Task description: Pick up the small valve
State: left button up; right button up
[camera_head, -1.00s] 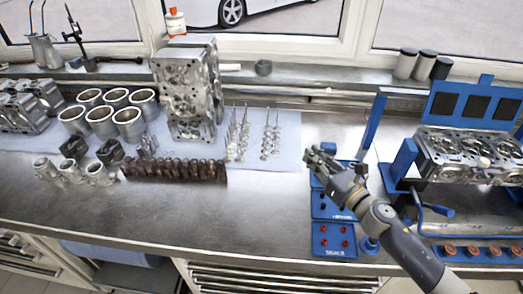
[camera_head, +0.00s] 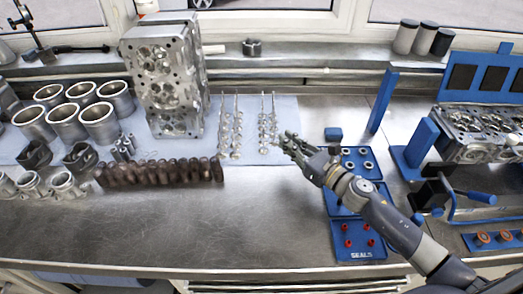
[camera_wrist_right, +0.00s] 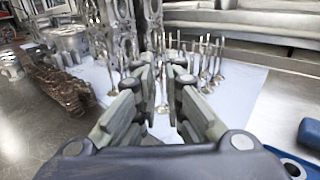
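Slim metal valves stand upright in two groups on the light blue cloth, a left group (camera_head: 231,130) and a right group (camera_head: 268,128) that looks slightly smaller. In the right wrist view, valves (camera_wrist_right: 205,65) stand beyond the fingertips, and one shows through the gap between them. My right gripper (camera_head: 287,143) is just right of the right group, at its near end. Its fingers (camera_wrist_right: 165,75) are apart with nothing held between them. I cannot tell whether a fingertip touches a valve. My left gripper is out of view.
A tall engine block (camera_head: 165,85) stands left of the valves, with a row of dark brown parts (camera_head: 160,172) in front. A blue seals tray (camera_head: 357,240) lies under my right arm. A cylinder head (camera_head: 475,135) sits in a blue stand at right.

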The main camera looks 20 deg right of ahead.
aim_at(263, 148)
jog(key=shift+w+a+f+b, duration=0.1)
jog(key=shift+w+f+b, duration=0.15)
jog(key=shift+f, duration=0.25)
jog(key=shift+w+f+b, duration=0.1)
jog(key=shift+f+b, duration=0.25)
jog(key=shift+f, duration=0.15)
jog(key=x, duration=0.4)
jog(key=shift+w+a+f+p, duration=0.1)
jog(key=shift+w+p, duration=0.1)
jog(key=shift+p, duration=0.1)
jog(key=shift+w+a, duration=0.25)
jog(key=shift+w, duration=0.1)
jog(key=shift+w+a, duration=0.15)
jog(key=shift+w, duration=0.2)
jog(key=x, duration=0.4)
jog(key=shift+w+f, duration=0.1)
jog(key=shift+f, duration=0.2)
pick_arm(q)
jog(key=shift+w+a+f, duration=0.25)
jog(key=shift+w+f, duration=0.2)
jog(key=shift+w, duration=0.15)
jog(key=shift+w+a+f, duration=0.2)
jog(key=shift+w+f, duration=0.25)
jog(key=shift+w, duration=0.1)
pick_arm(e)
grip_shut()
